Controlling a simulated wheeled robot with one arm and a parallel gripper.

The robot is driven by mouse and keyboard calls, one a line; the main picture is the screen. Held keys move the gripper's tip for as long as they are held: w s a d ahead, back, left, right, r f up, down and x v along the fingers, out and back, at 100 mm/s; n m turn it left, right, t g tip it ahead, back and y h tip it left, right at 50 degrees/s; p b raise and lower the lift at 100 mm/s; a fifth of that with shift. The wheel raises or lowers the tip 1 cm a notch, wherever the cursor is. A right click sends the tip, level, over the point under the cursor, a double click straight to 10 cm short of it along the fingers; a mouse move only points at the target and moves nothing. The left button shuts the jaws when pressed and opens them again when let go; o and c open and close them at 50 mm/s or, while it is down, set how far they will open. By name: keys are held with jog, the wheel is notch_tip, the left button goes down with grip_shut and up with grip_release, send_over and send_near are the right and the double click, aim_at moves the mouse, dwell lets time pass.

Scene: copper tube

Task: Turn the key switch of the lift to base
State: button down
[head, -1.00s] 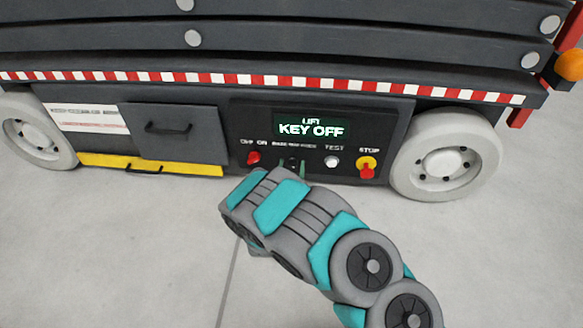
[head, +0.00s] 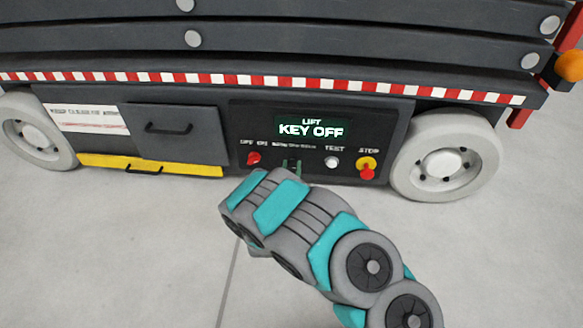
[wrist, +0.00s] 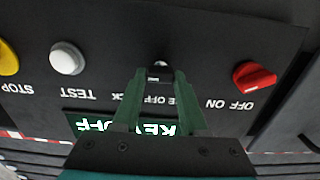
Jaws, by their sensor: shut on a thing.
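The black lift's control panel (head: 390,115) has a screen (head: 312,128) reading "LIFT KEY OFF". The key switch sits in the panel's lower middle, between a red knob (head: 253,158) and a white TEST button (head: 332,162). My gripper (head: 292,168) is at the key switch, its arm reaching in from the lower right. In the wrist view, upside down, my gripper's green fingers (wrist: 159,76) are shut on the key switch (wrist: 160,64). Only a small bright part of the switch shows beyond the tips. The fingers partly cover its label and the screen.
A red STOP button on a yellow base (head: 367,167) is at the panel's right. A red-and-white striped rail (head: 230,79) runs above the panel. Wheels (head: 445,157) stand at both sides, and the pale floor in front is clear.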

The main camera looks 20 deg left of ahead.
jog(key=shift+n, duration=0.3)
jog(key=n, duration=0.3)
jog(key=shift+n+p, duration=0.3)
jog(key=shift+a+f+n, duration=0.1)
jog(key=shift+a+n, duration=0.05)
jog(key=shift+n, duration=2.15)
jog(key=shift+c, duration=2.2)
grip_release()
jog(key=p+v, duration=0.1)
jog(key=v, duration=0.7)
